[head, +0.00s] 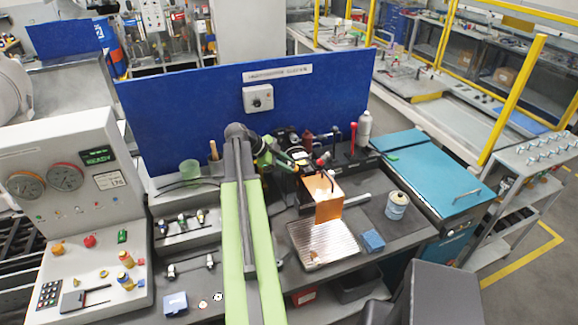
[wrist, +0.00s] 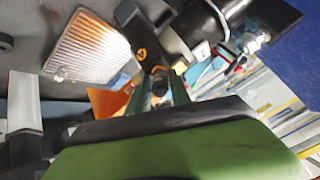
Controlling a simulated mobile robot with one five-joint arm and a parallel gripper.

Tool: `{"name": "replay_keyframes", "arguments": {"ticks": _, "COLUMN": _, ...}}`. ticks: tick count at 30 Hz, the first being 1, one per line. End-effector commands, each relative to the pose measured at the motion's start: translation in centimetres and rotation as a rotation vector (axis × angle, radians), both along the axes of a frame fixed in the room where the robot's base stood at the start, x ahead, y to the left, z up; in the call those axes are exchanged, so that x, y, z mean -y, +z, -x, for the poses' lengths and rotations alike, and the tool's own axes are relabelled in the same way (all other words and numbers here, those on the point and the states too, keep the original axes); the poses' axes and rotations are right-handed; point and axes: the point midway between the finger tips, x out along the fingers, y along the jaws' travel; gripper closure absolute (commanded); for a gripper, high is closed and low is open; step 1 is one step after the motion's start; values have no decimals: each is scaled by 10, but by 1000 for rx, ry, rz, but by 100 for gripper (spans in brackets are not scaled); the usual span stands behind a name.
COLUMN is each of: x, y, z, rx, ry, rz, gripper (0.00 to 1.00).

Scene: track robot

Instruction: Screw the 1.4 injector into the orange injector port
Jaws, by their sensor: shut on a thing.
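My gripper (wrist: 162,92) shows in the wrist view with its two green fingers close together on a small dark piece (wrist: 160,77), which I take to be the 1.4 injector; its label cannot be read. A thin orange ring or edge shows by the tip of that piece, beside a black part with an orange triangle mark. I cannot tell whether the piece is in a port. The orange port itself is not clearly seen.
A ribbed metal tray (head: 322,243) lies in front of the orange block, with a blue block (head: 373,240) and a blue-white can (head: 397,206) to its right. Racks with injector-like parts (head: 182,222) stand left of my arm. A blue panel (head: 190,110) rises behind.

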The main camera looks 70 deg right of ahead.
Motion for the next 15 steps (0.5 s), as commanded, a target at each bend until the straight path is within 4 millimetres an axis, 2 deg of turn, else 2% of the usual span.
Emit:
{"name": "replay_keyframes", "arguments": {"ticks": 5, "x": 0, "y": 0, "z": 0, "rx": 39, "ry": -62, "rz": 48, "gripper": 100}}
{"name": "replay_keyframes", "arguments": {"ticks": 15, "x": 0, "y": 0, "z": 1, "rx": 345, "ry": -546, "rz": 423, "gripper": 100}}
